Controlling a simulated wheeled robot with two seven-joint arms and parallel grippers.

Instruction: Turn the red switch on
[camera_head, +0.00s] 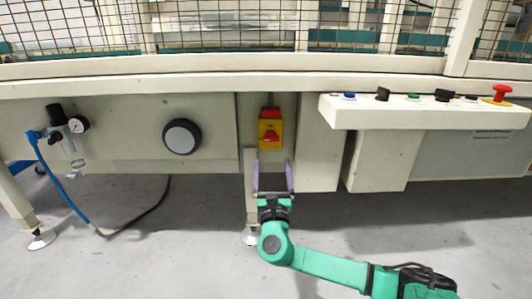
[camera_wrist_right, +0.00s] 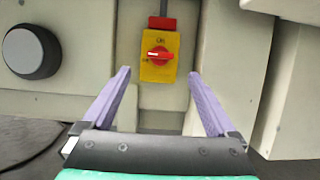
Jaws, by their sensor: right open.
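The red switch (camera_head: 271,136) is a red rotary knob on a yellow plate, on the machine's front panel below the long ledge. In the right wrist view the red switch (camera_wrist_right: 159,53) sits ahead, with its handle lying roughly horizontal. Small lettering shows above and to the left of the knob. My right gripper (camera_head: 273,163) is just below the yellow plate in the head view, with its purple fingers spread apart and nothing between them. In the wrist view the fingers of my right gripper (camera_wrist_right: 163,72) stand either side of the plate, apart from it. My left gripper is out of view.
A control shelf (camera_head: 420,117) with several buttons and a red emergency stop (camera_head: 498,92) juts out at the right. A round black knob (camera_head: 182,136) and a pressure gauge (camera_head: 78,125) with a blue hose are at the left. Grey floor lies below.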

